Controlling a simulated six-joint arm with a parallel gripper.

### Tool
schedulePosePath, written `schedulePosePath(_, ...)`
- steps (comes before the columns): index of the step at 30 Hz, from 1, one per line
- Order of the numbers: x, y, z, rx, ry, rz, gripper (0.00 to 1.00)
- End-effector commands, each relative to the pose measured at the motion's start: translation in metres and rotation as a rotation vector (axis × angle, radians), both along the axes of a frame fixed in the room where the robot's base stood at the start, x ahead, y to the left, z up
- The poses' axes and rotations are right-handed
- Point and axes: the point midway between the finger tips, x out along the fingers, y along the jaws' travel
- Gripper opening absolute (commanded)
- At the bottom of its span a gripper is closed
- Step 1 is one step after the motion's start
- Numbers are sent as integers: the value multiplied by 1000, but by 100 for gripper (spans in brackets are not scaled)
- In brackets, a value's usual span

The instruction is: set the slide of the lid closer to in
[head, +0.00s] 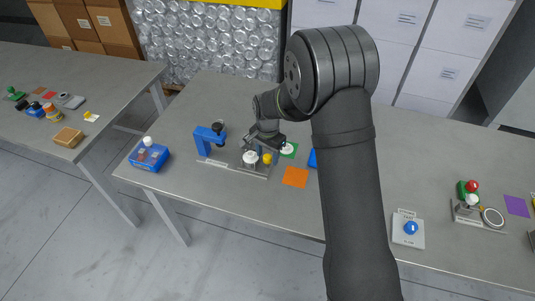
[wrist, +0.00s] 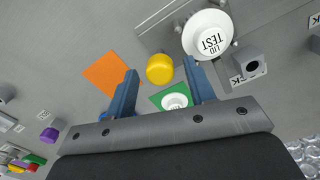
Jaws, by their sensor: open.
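The lid closer has a blue press frame (head: 203,137) at the left end of a grey base plate (head: 213,163) on the middle table. A round white piece (head: 250,157) sits near the right end of the base; in the wrist view a white disc (wrist: 207,35) reads "LID TEST". A yellow knob (head: 267,158) is just right of it, and also shows in the wrist view (wrist: 160,69). My gripper (head: 267,149) is over this end, pointing down. Contact cannot be told.
An orange square (head: 295,177) and a green square (head: 290,150) with a white disc lie right of the closer. A blue box (head: 149,158) with a white knob stands left. A blue-button plate (head: 409,229) and another device (head: 472,208) stand far right.

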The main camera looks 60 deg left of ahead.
Motion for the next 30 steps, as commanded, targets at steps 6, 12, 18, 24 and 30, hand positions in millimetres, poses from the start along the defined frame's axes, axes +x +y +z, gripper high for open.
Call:
schedulePosePath(6,0,0,-1,0,0,0,50)
schedulePosePath(12,0,0,-1,0,0,0,18)
schedulePosePath(18,0,0,-1,0,0,0,0)
schedulePosePath(24,-19,19,-2,1,0,4,0)
schedulePosePath(30,-47,48,-1,1,0,3,0)
